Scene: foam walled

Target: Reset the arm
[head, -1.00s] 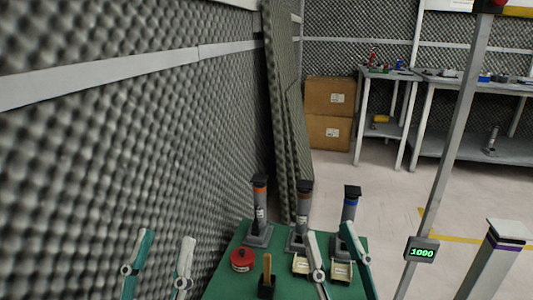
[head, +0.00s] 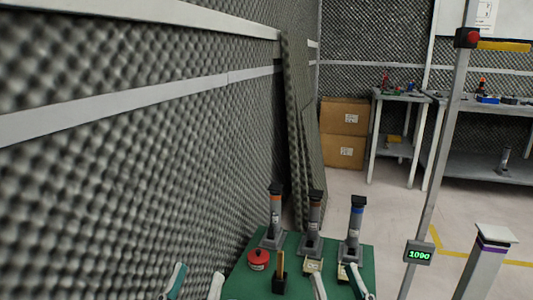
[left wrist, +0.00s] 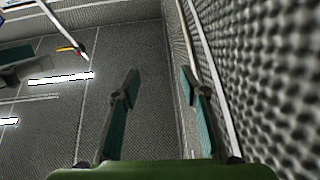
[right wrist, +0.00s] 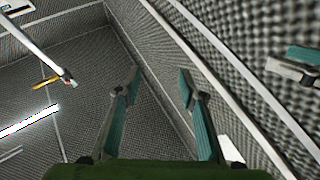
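My left gripper (head: 196,283) is at the bottom edge of the head view, left of the green table. Its two fingers are apart with nothing between them. My right gripper (head: 339,284) is at the bottom edge in front of the table's right part, also with fingers apart. The left wrist view shows the left gripper (left wrist: 159,74) spread and empty, facing walls and ceiling. The right wrist view shows the right gripper (right wrist: 159,74) spread and empty too. A teal and pale finger piece (right wrist: 295,66) shows at that view's right edge.
The green table (head: 300,291) bears several grey column devices, a red round object (head: 259,259) and a black holder (head: 280,284). A foam wall (head: 120,190) rises close on the left. A metal post (head: 445,150) with a display (head: 418,252) stands at right.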

